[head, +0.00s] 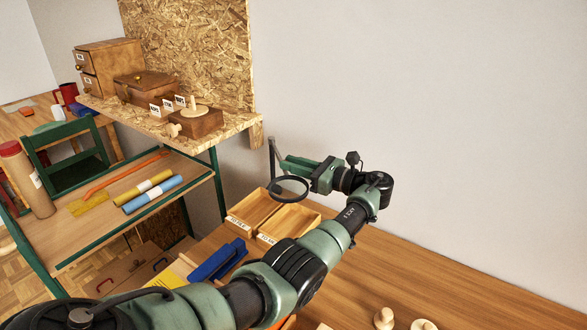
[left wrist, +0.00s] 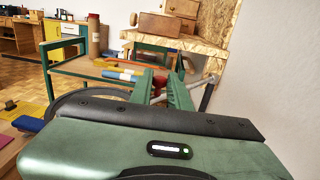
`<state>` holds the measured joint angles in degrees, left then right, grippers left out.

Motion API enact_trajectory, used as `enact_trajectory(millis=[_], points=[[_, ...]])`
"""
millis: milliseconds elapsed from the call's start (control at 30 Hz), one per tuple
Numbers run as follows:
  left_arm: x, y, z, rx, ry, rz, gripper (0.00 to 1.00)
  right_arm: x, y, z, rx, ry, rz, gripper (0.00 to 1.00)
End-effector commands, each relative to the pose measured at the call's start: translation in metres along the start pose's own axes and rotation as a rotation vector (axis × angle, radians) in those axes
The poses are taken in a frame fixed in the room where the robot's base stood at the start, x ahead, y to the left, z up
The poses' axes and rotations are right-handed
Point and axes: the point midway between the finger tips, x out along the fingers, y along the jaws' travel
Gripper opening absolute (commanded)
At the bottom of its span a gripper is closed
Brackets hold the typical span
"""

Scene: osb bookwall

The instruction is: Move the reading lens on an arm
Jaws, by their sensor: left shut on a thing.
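The reading lens (head: 273,188) is a dark round ring that hangs over two wooden trays near the wall. A thin grey upright (head: 271,153) stands beside it, apparently part of its arm. My left gripper (head: 286,165) is shut on part of the lens arm, just above the ring. The exact grip spot is hard to make out. In the left wrist view, the fingers (left wrist: 163,88) point away towards the shelf. The dark rim (left wrist: 62,98) of the lens shows partly behind the gripper body, and a grey bar (left wrist: 206,97) is right of the fingers. My right gripper is out of view.
Two labelled wooden trays (head: 238,226) lie below the lens on the wooden bench (head: 420,265). A blue object (head: 217,260) is left of my arm. An OSB shelf (head: 140,122) with boxes stands at the left. Small wooden pieces (head: 384,318) lie at the front.

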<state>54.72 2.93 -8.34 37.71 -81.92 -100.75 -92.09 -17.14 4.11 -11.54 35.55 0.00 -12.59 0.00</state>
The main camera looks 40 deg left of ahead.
Motion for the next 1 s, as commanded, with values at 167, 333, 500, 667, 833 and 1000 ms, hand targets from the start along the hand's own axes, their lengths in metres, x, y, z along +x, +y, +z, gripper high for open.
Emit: enact_trajectory(millis=[167, 333, 500, 667, 833, 1000], points=[[0.001, 0.0, 0.0, -0.001, 0.002, 0.001, 0.0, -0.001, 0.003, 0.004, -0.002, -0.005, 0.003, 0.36], [0.001, 0.0, 0.0, -0.001, 0.001, 0.001, 0.37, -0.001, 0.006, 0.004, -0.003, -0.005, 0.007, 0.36], [0.001, 0.0, 0.0, -0.001, 0.001, 0.0, 0.37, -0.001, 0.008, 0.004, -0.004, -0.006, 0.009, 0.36], [-0.002, 0.0, 0.0, -0.001, 0.001, -0.001, 0.37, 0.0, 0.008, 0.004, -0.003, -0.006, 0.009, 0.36], [-0.024, -0.001, -0.002, -0.001, 0.002, -0.003, 0.37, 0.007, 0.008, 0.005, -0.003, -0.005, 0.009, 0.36], [-0.053, -0.001, -0.002, -0.002, 0.002, -0.003, 0.37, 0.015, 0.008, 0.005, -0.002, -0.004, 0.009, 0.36]])
